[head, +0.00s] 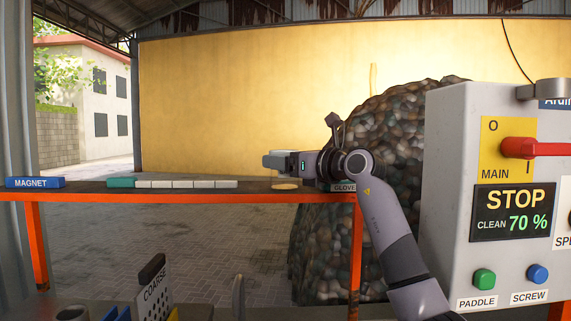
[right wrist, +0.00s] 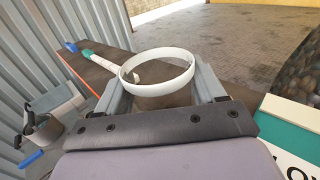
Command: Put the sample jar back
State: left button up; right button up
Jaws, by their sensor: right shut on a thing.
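The sample jar (right wrist: 187,81) shows in the right wrist view as a round, open-topped vessel with a thick white rim and a brownish body. My right gripper (right wrist: 160,86) is shut on it, with one grey finger on each side below the rim. In the head view my right gripper (head: 280,161) is just above the shelf (head: 200,192), over a pale round spot (head: 285,186) left of the GLOVE label (head: 344,188). I cannot make out the jar clearly in the head view. My left gripper is in neither view.
A blue MAGNET block (head: 35,183) and a teal-handled white segmented bar (head: 186,184) lie on the shelf to the left. A pebble heap (head: 395,130) rises behind my arm. A control cabinet (head: 455,125) stands at right. A COARSE panel (head: 153,288) is low in front.

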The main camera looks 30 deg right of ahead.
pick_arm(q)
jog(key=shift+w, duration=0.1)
pick_arm(e)
jog(key=shift+f, duration=0.15)
jog(key=o, duration=1.2)
jog(key=shift+c, duration=0.2)
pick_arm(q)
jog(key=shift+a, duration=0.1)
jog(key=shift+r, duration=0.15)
